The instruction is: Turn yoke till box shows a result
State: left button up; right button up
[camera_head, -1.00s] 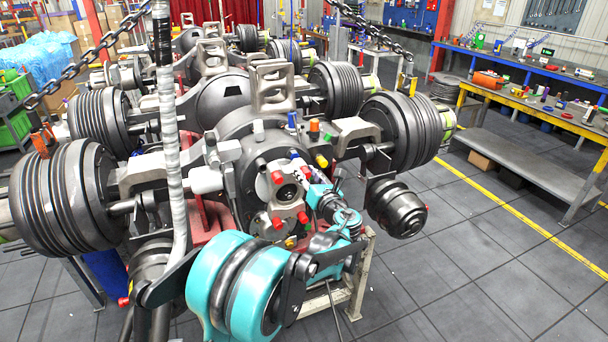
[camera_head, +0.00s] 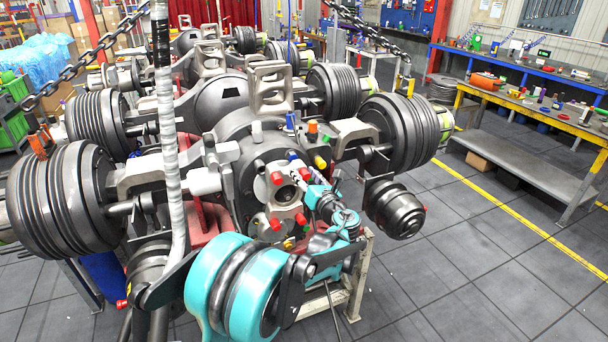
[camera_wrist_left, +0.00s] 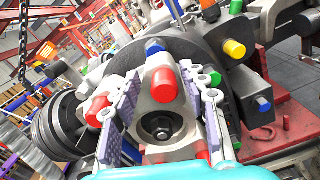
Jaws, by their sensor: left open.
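The yoke (camera_head: 285,197) is a pale grey metal flange with red caps at its corners and a round hole, on the nose of the nearest axle. In the left wrist view the yoke (camera_wrist_left: 158,125) fills the middle, with a dark recess in its hole. My left gripper (camera_wrist_left: 160,80) is open, with one patterned finger on each side of the yoke; I cannot tell whether they touch it. In the head view my left gripper (camera_head: 298,188) reaches the yoke from the lower right, its teal arm in front. My right gripper is not in view. I cannot make out a result on any box.
Ribbed dark drums (camera_head: 62,200) flank the axle. Hanging chains (camera_head: 90,57) and a pale wrapped bar (camera_head: 169,150) stand close to it. A bench with a yellow frame (camera_head: 525,98) is at the right, carrying small items. The tiled floor at lower right is clear.

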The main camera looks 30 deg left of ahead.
pick_arm(q)
jog(key=v, duration=1.2)
jog(key=shift+s, duration=0.1)
jog(key=s+a+f+n+g+h+b, duration=0.1)
jog(key=s+f+n+g+h+b, duration=0.4)
jog(key=s+f+n, duration=0.9)
jog(key=s+d+f+n+h+b, duration=0.6)
jog(key=s+d+f+n+h, duration=0.2)
jog(key=n, duration=0.7)
jog(key=s+d+f, duration=0.2)
jog(key=s, duration=0.2)
jog(key=shift+s+n+t+h, duration=0.2)
jog(key=shift+n+t+h, duration=0.1)
jog(key=shift+n+h, duration=0.1)
